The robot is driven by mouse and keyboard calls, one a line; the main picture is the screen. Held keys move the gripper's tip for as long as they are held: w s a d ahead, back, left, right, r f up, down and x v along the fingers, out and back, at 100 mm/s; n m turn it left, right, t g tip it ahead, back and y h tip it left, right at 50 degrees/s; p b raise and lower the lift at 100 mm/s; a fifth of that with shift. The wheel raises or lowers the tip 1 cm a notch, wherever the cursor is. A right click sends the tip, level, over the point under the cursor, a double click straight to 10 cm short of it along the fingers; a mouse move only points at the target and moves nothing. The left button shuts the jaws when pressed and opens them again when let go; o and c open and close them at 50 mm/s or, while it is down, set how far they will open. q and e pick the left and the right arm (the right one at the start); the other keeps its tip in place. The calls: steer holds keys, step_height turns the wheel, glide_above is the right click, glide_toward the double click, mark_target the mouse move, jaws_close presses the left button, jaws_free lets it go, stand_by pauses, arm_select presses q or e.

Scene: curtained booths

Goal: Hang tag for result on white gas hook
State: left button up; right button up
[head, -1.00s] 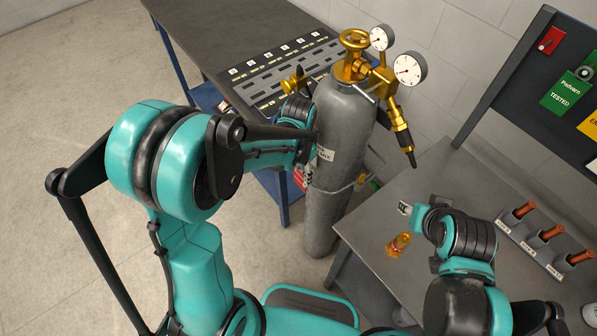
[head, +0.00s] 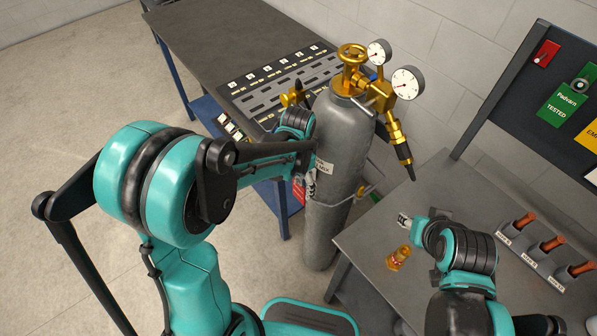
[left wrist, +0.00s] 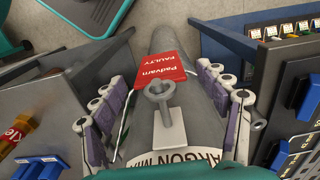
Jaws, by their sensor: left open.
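A red tag reading "Padvarn FAULTY" (left wrist: 165,68) lies against the grey gas cylinder in the left wrist view. A pale metal ring on a small plate (left wrist: 162,98) stands at its near edge; I cannot tell whether the tag hangs from it. The cylinder (head: 330,215) stands upright between two benches, labelled "ARGON MIX". My left gripper (head: 311,183) is at its left side. In the left wrist view, my left gripper (left wrist: 165,105) is open, its purple-padded fingers on either side of the ring and tag. My right gripper (head: 405,220) is above the right bench, jaw state unclear.
A green "Padvarn TESTED" tag (head: 569,98) and a yellow tag (head: 590,140) hang on a dark board. Brass valve and gauges (head: 407,82) top the cylinder.

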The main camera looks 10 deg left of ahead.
arm_select(q)
step_height(320, 180, up, 11)
steer(key=shift+s+f, duration=0.15)
steer(key=s+a+f+n+t+b, duration=0.2)
steer(key=s+n+t+b, duration=0.1)
steer(key=s, duration=0.2)
steer(key=s+a+f+n+t+b, duration=0.2)
steer(key=s+a+n+t+b, duration=0.1)
steer(key=s, duration=0.3)
steer(key=shift+a+n+t, duration=0.25)
steer(key=shift+n+t, duration=0.35)
steer(key=shift+n, duration=0.2)
steer(key=shift+s, duration=0.1)
stand_by(2.1)
